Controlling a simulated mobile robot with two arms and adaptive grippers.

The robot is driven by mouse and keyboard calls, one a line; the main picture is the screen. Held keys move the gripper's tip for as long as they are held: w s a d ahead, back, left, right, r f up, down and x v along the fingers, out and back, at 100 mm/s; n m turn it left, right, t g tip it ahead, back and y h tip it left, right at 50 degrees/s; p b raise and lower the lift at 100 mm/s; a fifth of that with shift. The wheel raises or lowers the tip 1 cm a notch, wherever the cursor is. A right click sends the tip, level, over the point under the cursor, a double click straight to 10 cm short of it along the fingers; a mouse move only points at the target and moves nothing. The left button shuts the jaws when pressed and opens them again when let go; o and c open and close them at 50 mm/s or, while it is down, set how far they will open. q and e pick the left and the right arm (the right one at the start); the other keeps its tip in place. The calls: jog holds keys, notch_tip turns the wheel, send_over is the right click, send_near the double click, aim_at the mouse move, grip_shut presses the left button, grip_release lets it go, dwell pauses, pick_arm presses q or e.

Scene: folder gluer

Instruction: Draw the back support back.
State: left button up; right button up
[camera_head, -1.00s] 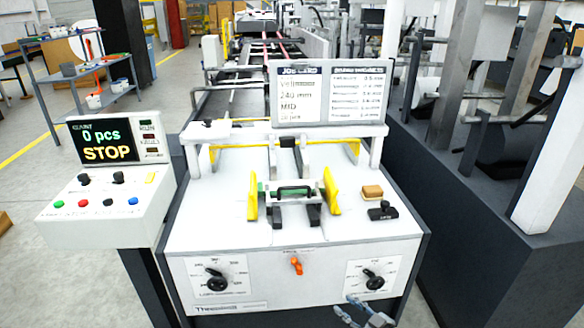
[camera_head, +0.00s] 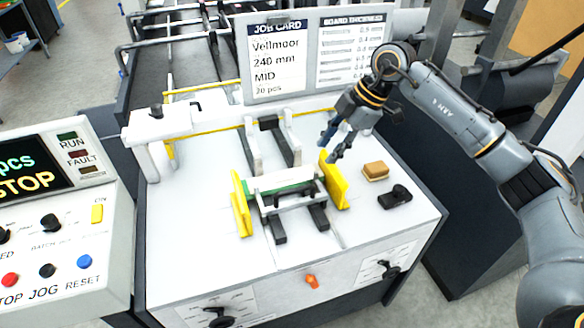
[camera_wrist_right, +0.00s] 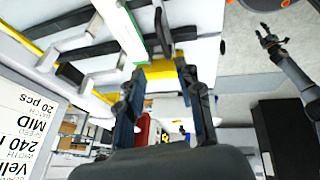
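The feeder table (camera_head: 195,215) carries a white cross piece with a green strip (camera_head: 285,188) and a black handle bar, between two yellow side guides (camera_head: 241,203) (camera_head: 335,181). Behind it, two grey rails run back to a black block (camera_head: 268,122) at the rear beam. I cannot tell for certain which part is the back support. My right gripper (camera_head: 329,150) is above the table, just behind the right yellow guide, pointing down, apart from the cross piece. In the right wrist view its two fingers (camera_wrist_right: 160,68) are spread with nothing held; the green strip (camera_wrist_right: 128,55) shows beyond them.
A job card board (camera_head: 277,62) stands behind the rear beam, near my right arm. A tan block (camera_head: 375,171) and a black knob piece (camera_head: 394,197) lie right of the guides. The control box (camera_head: 65,225) is at left.

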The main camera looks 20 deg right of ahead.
aim_at(301, 188)
jog(key=p+x, duration=0.1)
jog(key=x, duration=0.3)
jog(key=p+x, duration=0.1)
jog(key=x, duration=0.3)
jog(key=p+x, duration=0.1)
jog(key=x, duration=0.3)
jog(key=shift+s+a+f, duration=0.1)
jog(key=shift+s+f, duration=0.1)
jog(key=shift+f, duration=0.05)
jog(key=shift+w+a+f, duration=0.1)
jog(key=shift+a+f, duration=0.05)
jog(key=shift+f, duration=0.2)
pick_arm(q)
jog(key=r, duration=0.1)
jog(key=s+r, duration=0.2)
jog(key=shift+s+d, duration=0.2)
jog(key=shift+d, duration=0.05)
pick_arm(e)
grip_shut()
